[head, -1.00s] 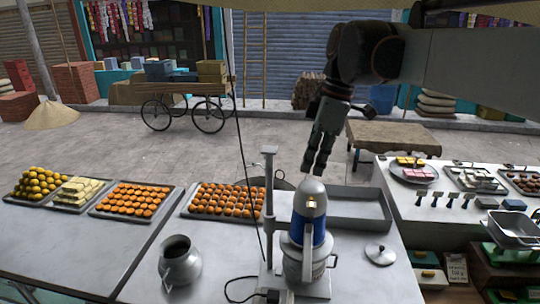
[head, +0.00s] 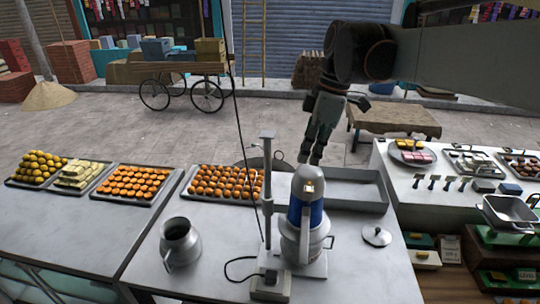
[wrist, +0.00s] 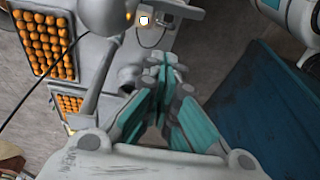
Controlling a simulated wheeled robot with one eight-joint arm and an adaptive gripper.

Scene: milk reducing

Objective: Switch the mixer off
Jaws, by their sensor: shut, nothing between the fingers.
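The mixer (head: 305,222) stands on the near table, with a grey domed top, a blue band and a metal vessel below. A small lit white-and-orange spot (head: 309,187) shows on the front of its dome. A grey upright post (head: 267,190) stands at its left. My gripper (head: 309,160) points down with its fingers together and empty, just above or behind the dome; I cannot tell the exact gap. In the wrist view my gripper (wrist: 164,62) shows closed fingertips, and the mixer's dome (wrist: 105,14) and lit spot (wrist: 144,20) are at the top.
A metal jug (head: 180,243) and a lid (head: 376,236) flank the mixer. A grey box (head: 270,286) with a cable sits at its base. Trays of sweets (head: 133,187) and an empty tray (head: 350,178) lie behind. A black cable (head: 240,120) hangs left of the post.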

